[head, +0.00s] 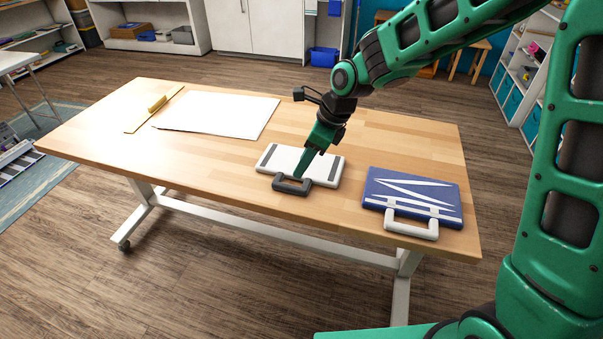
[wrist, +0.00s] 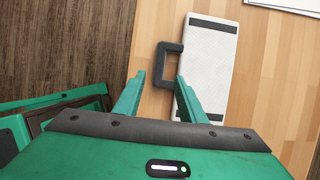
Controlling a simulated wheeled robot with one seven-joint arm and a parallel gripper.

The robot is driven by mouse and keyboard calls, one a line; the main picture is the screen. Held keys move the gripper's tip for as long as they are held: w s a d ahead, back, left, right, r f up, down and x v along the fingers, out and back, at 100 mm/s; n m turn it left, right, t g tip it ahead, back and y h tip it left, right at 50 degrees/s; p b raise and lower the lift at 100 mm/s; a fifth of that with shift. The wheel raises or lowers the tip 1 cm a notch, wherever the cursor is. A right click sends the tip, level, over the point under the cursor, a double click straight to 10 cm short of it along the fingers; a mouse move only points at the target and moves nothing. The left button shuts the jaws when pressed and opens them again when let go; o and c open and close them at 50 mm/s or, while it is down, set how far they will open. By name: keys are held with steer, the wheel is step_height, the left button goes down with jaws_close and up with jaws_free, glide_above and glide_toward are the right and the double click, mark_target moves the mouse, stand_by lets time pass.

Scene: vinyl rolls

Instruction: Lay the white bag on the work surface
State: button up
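The white bag (head: 322,163) lies flat on the wooden work surface (head: 205,163), near its front edge. It has dark end bands and a dark grey handle (head: 291,184) facing the front edge. In the wrist view the white bag (wrist: 208,68) shows with its handle (wrist: 167,78) at its left side. My gripper (head: 304,177) is over the handle side of the bag. In the wrist view my gripper's fingers (wrist: 158,83) are spread apart with nothing clearly held; the handle lies ahead of and partly between them. Whether a finger touches the bag cannot be told.
A blue bag (head: 412,195) with white stripes and a white handle lies right of the white bag. A large white sheet (head: 222,115) and a thin board with a yellow piece (head: 157,104) lie on the left part of the surface. The front left and middle are clear.

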steer(key=shift+v, duration=1.35)
steer(key=s+d+r+n+h, duration=0.2)
steer(key=s+d+n, duration=0.25)
steer(key=d, duration=0.75)
steer(key=s+d+r+n+h, duration=0.25)
steer(key=s+d, duration=0.25)
steer(key=d, duration=0.7)
steer(key=s+d+n+g, duration=0.1)
steer(key=s+d+n, duration=0.3)
steer(key=s, duration=0.6)
steer(key=s+d+n, duration=0.4)
steer(key=s+d, duration=0.4)
steer(key=s, duration=0.2)
steer(key=shift+s+r+n+g, duration=0.2)
steer(key=shift+r+n+g, duration=0.1)
steer(key=shift+r+g, duration=0.1)
steer(key=shift+y, duration=0.25)
